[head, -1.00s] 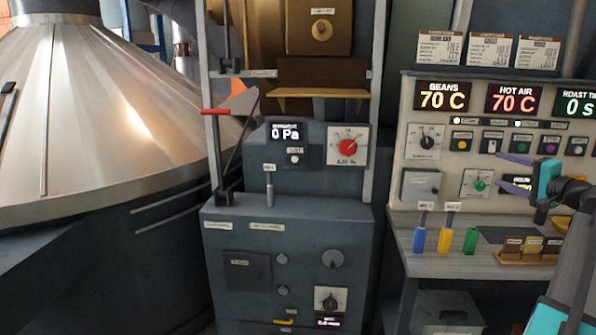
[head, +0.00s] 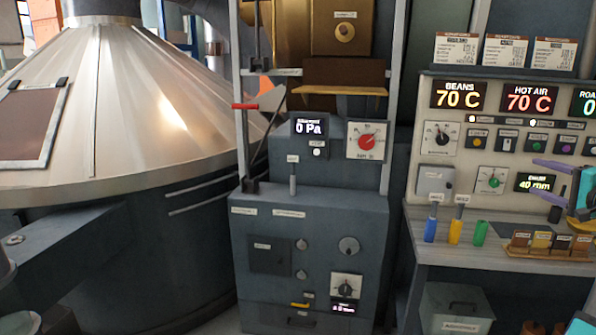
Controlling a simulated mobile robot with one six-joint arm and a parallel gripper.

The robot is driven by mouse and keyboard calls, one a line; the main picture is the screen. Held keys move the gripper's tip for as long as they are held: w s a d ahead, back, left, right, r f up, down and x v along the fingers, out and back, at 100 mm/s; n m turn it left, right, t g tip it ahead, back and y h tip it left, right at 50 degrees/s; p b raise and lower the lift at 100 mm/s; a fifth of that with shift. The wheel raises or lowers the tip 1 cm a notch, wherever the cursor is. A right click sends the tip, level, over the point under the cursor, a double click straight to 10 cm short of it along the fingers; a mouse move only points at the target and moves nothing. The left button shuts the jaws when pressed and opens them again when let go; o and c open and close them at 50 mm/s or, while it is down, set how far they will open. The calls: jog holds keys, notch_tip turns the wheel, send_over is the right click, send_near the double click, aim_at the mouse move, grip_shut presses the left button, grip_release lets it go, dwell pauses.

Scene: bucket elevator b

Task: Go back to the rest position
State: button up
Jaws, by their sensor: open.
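My gripper (head: 537,176) shows at the right edge of the head view, in front of the control panel. Its two purple fingers point left and stand apart, with the panel's small display seen between them. No object shows between the fingers. Part of my arm is cut off by the right edge of the picture.
The control panel (head: 420,100) stands behind my gripper, above a grey shelf (head: 425,252). Blue, yellow and green holders (head: 455,231) and a rack of small samples (head: 545,252) stand on the shelf. A dark machine cabinet (head: 325,225) and a large metal cone (head: 130,110) are further left.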

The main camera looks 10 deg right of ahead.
jog(key=w+a+f+n+g+y, duration=0.25)
jog(key=w+a+f+y, duration=0.35)
jog(key=w+a+f, duration=1.5)
jog(key=s+a+f+n+g+y, duration=0.1)
jog(key=s+a+f+g, duration=0.15)
jog(key=a+f, duration=1.25)
jog(key=s+a+f+n+g+y, duration=0.1)
jog(key=a+f+g, duration=0.3)
jog(key=a+f, duration=1.15)
jog(key=s+a+f+n+g, duration=0.5)
jog(key=s+a+f+g, duration=0.3)
jog(key=s+a+f, duration=1.25)
jog(key=s+f+n+g+h, duration=0.2)
jog(key=s+f, duration=0.2)
jog(key=s, duration=0.6)
jog(key=s+f+n+g+h, duration=0.15)
jog(key=s+f, duration=0.35)
jog(key=s, duration=0.5)
jog(key=s+d+n+g+h, duration=0.2)
jog(key=s+d+n+h, duration=0.1)
jog(key=s+d, duration=0.4)
jog(key=shift+s+d+r+h, duration=0.15)
jog(key=shift+d+r+h, duration=0.2)
jog(key=shift+h, duration=0.4)
